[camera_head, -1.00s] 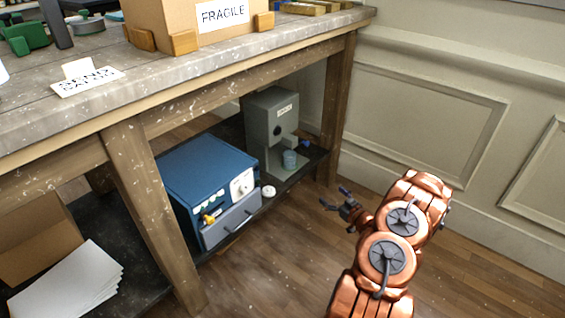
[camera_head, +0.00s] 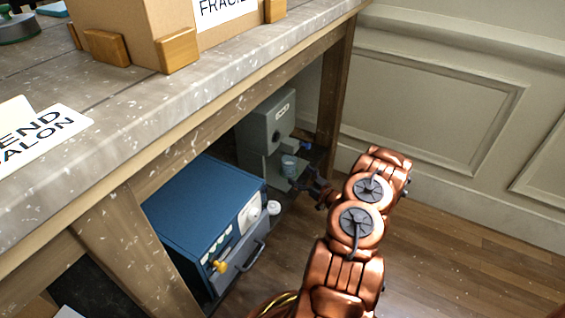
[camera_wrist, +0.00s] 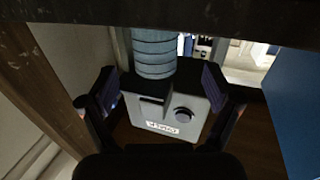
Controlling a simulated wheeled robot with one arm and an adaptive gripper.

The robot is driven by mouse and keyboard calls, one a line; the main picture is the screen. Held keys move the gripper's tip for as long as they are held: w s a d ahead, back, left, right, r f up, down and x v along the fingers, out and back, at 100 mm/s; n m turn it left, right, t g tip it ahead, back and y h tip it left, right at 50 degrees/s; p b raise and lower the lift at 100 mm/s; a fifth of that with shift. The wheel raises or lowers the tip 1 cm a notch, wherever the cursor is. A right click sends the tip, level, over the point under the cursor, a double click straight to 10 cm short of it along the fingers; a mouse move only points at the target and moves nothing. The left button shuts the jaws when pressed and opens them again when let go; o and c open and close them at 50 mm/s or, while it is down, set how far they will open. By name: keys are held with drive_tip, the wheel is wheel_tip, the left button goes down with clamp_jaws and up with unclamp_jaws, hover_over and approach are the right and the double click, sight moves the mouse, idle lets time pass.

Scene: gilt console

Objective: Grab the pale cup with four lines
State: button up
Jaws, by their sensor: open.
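My gripper (camera_head: 306,167) is open and empty, just right of the cup in the head view. In the wrist view its fingers (camera_wrist: 160,88) are spread, with the cup between them in the picture. I cannot tell how far it lies beyond the tips.
The floor at right is clear.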

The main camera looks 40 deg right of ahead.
sight(294, 168)
drive_tip(key=shift+w+a+b, duration=0.15)
drive_tip(key=shift+w+b, duration=0.2)
drive_tip(key=shift+w, duration=0.65)
drive_tip(key=shift+w+d+b, duration=0.3)
drive_tip(key=shift+w, duration=0.1)
drive_tip(key=w+b, duration=0.2)
drive_tip(key=w, duration=0.1)
drive_tip(key=shift+d, duration=0.2)
drive_tip(key=shift+w+r, duration=0.15)
drive_tip(key=shift+w, duration=0.5)
drive_tip(key=c, duration=1.4)
